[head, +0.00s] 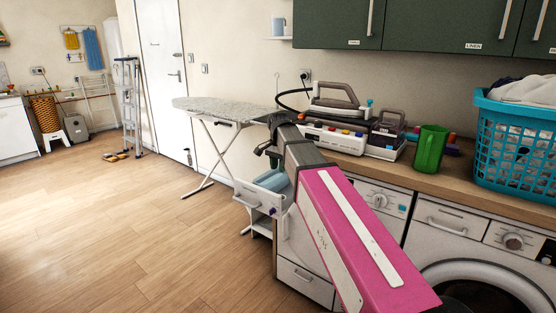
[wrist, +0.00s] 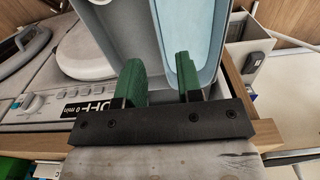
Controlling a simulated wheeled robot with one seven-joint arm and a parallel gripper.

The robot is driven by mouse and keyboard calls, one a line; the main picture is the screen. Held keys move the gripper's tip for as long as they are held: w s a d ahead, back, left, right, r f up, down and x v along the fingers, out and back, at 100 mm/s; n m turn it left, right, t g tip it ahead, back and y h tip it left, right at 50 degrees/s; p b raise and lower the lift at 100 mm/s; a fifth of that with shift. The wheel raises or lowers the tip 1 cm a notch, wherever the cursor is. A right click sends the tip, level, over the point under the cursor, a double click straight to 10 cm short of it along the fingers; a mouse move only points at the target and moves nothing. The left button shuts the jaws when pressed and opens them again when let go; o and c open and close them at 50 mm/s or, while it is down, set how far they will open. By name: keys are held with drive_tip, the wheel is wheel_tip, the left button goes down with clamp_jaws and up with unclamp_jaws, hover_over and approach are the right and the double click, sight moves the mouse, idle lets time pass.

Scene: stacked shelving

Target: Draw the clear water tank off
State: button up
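In the wrist view, a grey housing (wrist: 107,38) stands at the counter's left end. Set into it is a pale blue, see-through container (wrist: 208,30), which looks like the clear water tank. My gripper (wrist: 160,75) has two green fingers spread apart. One finger is over the grey housing and the other over the pale blue container, with an upright grey wall between them. I cannot tell whether either finger touches it.
A steam iron station (head: 337,135) and a green mug (head: 430,149) stand on the wooden counter (head: 455,172). A blue laundry basket (head: 515,150) is at right.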

sight(279, 191)
wheel_tip(279, 191, down, 8)
drive_tip(key=shift+r, duration=0.15)
idle(0.4)
clamp_jaws()
